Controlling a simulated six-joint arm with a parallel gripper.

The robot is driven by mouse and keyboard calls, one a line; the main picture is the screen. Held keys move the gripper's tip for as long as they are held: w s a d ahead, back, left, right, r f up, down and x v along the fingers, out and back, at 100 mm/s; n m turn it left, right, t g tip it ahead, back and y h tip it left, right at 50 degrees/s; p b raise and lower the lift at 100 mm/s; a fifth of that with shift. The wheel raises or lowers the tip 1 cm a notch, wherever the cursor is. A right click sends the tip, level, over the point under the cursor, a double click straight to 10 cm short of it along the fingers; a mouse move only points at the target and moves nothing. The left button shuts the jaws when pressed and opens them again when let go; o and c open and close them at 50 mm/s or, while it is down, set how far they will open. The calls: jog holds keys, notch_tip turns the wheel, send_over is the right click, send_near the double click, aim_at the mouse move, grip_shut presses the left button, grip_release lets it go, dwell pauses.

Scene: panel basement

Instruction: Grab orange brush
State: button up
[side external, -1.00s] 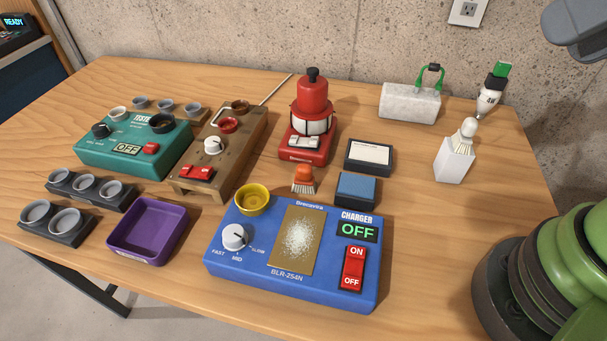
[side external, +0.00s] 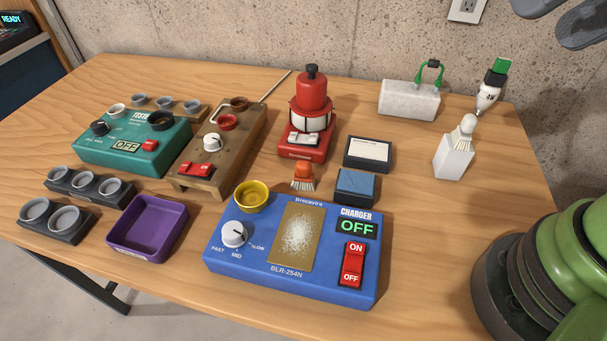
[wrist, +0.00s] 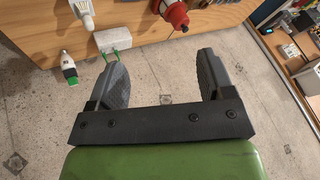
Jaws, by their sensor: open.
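The orange brush (side external: 303,175) stands on the wooden table between the red machine and the blue charger box, its pale bristles pointing down. It does not show clearly in the wrist view. My gripper (wrist: 165,72) is open and empty in the wrist view, its two dark fingers wide apart. In the side view only a grey part of my gripper (side external: 580,22) shows at the top right, high above the table and far from the brush.
The red machine (side external: 311,105) stands behind the brush. The blue charger (side external: 225,270) is in front, with a blue pad (side external: 356,187) and a dark box (side external: 368,154) to the right. A white holder with a pale brush (side external: 453,160) stands right. The table's right middle is clear.

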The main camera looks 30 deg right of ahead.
jog(key=w+a+f+m+g, duration=0.1)
jog(key=w+a+g, duration=0.15)
jog(key=w, duration=0.55)
jog(key=m+g+h, duration=0.2)
jog(key=g, duration=0.1)
send_over(303, 166)
jog(key=d, duration=0.2)
notch_tip(303, 166, down, 15)
jog(key=shift+g, duration=0.45)
jog(key=f, duration=0.3)
jog(key=a+f, duration=0.1)
jog(key=f, duration=0.2)
jog(key=a+f, duration=0.1)
jog(key=f, duration=0.2)
jog(key=shift+f, duration=0.35)
notch_tip(303, 166, down, 6)
jog(key=shift+r, duration=0.15)
jog(key=shift+c, duration=0.2)
jog(key=c, duration=1)
